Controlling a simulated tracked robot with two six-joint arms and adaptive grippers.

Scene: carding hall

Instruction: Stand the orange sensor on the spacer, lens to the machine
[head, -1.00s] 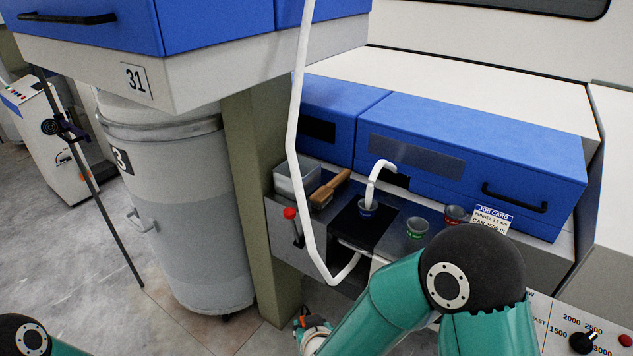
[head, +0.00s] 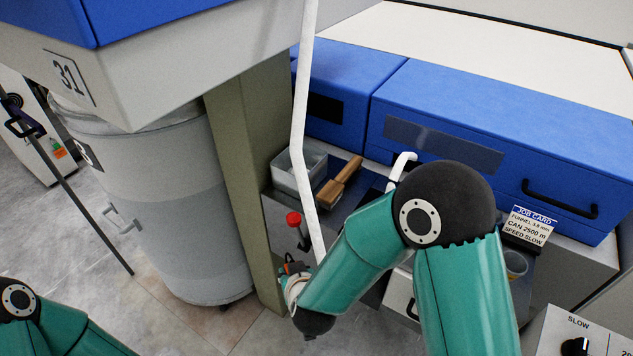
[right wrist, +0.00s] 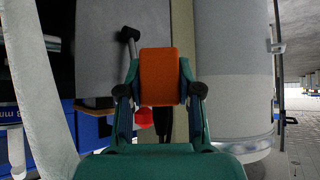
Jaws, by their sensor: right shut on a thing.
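The orange sensor (right wrist: 159,76) is an orange block between the two fingers of my right gripper (right wrist: 160,92) in the right wrist view. The gripper is shut on it. In the head view my right gripper (head: 292,268) is beside the olive post, below the red-knobbed lever, and mostly hidden by its own arm. Which way the lens faces I cannot tell. I cannot make out the spacer in either view. My left arm shows at the bottom left of the head view, but its gripper is out of frame.
The olive post (head: 250,190) stands between the grey can (head: 180,220) and the machine. The red-knobbed lever (head: 294,219), a white pipe (head: 301,120), a clear bin (head: 286,172) and a wooden-handled brush (head: 340,183) are close by. A job card (head: 531,224) stands right.

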